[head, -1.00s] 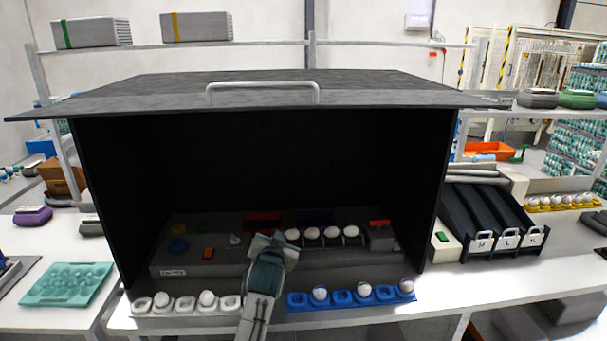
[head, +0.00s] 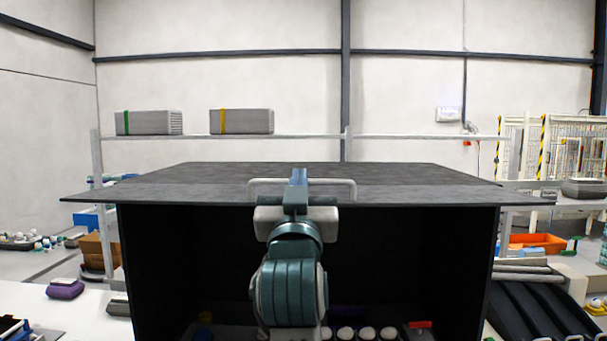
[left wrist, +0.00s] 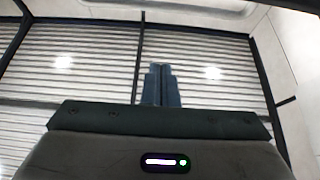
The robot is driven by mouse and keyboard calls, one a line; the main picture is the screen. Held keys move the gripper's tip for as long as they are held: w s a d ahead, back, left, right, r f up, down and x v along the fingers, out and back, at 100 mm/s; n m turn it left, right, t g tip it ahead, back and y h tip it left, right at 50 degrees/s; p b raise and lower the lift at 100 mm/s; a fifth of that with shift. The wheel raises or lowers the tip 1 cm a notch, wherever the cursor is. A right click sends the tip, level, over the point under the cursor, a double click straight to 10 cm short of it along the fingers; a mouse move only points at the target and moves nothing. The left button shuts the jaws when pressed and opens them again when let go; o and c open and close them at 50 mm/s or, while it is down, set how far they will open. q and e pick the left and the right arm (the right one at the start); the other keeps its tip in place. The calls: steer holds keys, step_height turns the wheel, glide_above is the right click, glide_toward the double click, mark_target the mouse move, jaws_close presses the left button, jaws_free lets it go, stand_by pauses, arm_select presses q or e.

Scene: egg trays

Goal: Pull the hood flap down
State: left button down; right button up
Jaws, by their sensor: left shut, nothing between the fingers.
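The black hood (head: 420,250) stands in the middle of the head view with its front open. Its dark flap (head: 400,191) is raised and sticks out at the top, with a pale bar handle (head: 338,182) along its front part. My left gripper (head: 299,174) points upward in front of the hood, and its blue fingers overlap the middle of the handle in the picture. The fingers are shut with nothing between them, and they also show together in the left wrist view (left wrist: 161,85). Whether they touch the handle I cannot tell. My right gripper is not in view.
Several white eggs (head: 366,333) and a red part (head: 419,324) show low inside the hood. A shelf rail (head: 420,136) with two grey boxes (head: 148,122) runs behind. Black chutes (head: 540,305) stand to the right. Air above the flap is clear.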

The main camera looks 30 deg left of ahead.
arm_select(q)
steer(key=p+x, duration=0.4)
steer(key=x, duration=0.3)
steer(key=f, duration=0.2)
steer(key=f+p, duration=0.1)
steer(key=f, duration=0.1)
steer(key=shift+w+a, duration=0.2)
steer(key=shift+f, duration=0.1)
